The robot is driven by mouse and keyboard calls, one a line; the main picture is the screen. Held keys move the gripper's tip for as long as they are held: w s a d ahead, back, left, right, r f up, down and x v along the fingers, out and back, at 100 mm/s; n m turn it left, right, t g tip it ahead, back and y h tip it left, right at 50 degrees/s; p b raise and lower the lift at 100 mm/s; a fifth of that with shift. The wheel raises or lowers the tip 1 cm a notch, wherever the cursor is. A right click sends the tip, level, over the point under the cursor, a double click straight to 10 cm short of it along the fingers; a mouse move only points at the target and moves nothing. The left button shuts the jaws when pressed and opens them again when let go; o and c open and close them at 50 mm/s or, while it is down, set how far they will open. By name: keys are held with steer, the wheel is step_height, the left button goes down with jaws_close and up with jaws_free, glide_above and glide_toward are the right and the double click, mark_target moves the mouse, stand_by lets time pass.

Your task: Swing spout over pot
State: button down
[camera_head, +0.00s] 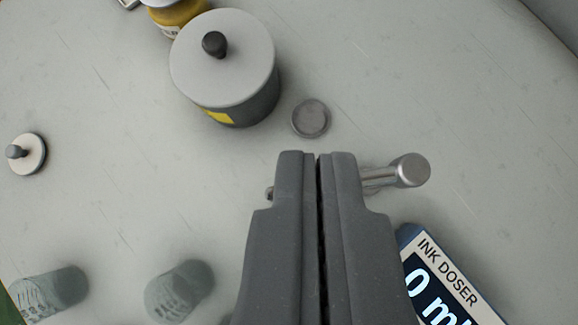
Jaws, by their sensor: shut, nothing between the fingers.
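The pot is probably the dark grey container (250,103) at upper left in the head camera view. A pale lid (240,70) with a black knob covers it, and a yellow label shows on its side. A metal spout (408,171) with a round end sticks out to the right from behind my gripper. Its middle is hidden by the fingers, and a small metal bit (269,193) shows on their left. My gripper (318,156) is shut and empty, pointing up the picture. The spout's round end is well to the right of the pot. I cannot tell whether the fingers touch the spout.
A small grey disc (310,118) lies between pot and fingertips. The ink doser (450,285) with its display is at lower right. A yellow jar (176,18) stands behind the pot. A small knobbed lid (30,154) and two glass cylinders (180,290) (50,292) are left. The upper right is clear.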

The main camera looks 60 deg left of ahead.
steer(key=shift+w+a+f, duration=0.3)
steer(key=shift+f, duration=1)
steer(key=shift+w+a+f, duration=0.3)
steer(key=shift+w+f, duration=0.05)
steer(key=shift+f, duration=0.95)
steer(key=shift+w+a+f, duration=0.3)
steer(key=shift+f, duration=1)
steer(key=shift+s+a+b, duration=0.1)
steer(key=shift+b, duration=0.2)
